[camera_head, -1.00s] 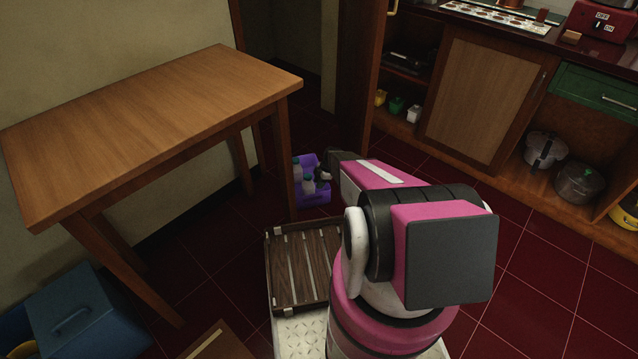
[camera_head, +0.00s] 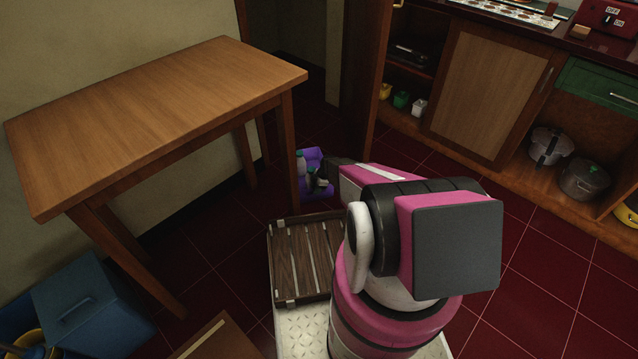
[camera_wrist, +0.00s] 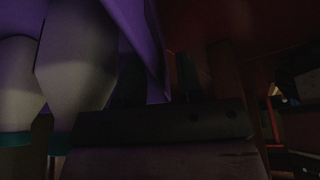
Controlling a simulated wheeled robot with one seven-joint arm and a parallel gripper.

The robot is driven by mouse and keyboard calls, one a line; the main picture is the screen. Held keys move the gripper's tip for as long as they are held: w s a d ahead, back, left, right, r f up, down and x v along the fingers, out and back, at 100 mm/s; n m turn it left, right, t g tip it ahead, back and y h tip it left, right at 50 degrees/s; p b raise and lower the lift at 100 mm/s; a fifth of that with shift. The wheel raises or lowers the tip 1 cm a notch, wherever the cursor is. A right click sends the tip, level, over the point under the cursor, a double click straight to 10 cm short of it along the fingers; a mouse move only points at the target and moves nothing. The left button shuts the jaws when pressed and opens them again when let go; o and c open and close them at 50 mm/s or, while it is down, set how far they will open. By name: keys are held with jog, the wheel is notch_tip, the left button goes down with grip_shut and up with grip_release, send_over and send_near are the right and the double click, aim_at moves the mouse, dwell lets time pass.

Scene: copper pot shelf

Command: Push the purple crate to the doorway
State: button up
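The purple crate (camera_head: 318,193) stands on the dark red floor just past the table's near right leg. Bottles (camera_head: 301,163) with pale bodies and green-blue tops stand in it. My gripper (camera_head: 322,181) is at the crate's right side, partly hidden by my arm. In the dark wrist view, the crate's purple wall (camera_wrist: 148,45) rises between my gripper's two spread fingers (camera_wrist: 157,80), and pale bottles (camera_wrist: 75,70) show at left. Contact with the wall is unclear. The doorway (camera_head: 298,60) is a dark opening beyond the crate, between the beige wall and the cabinet.
A wooden table (camera_head: 150,110) stands left of the crate, its leg (camera_head: 290,155) close beside it. A cabinet (camera_head: 485,90) with pots and small coloured containers lines the right. A blue box (camera_head: 85,310) sits lower left. Tiled floor is clear toward the doorway.

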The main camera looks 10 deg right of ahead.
jog(key=shift+x, duration=0.8)
grip_shut()
jog(key=shift+w, duration=0.1)
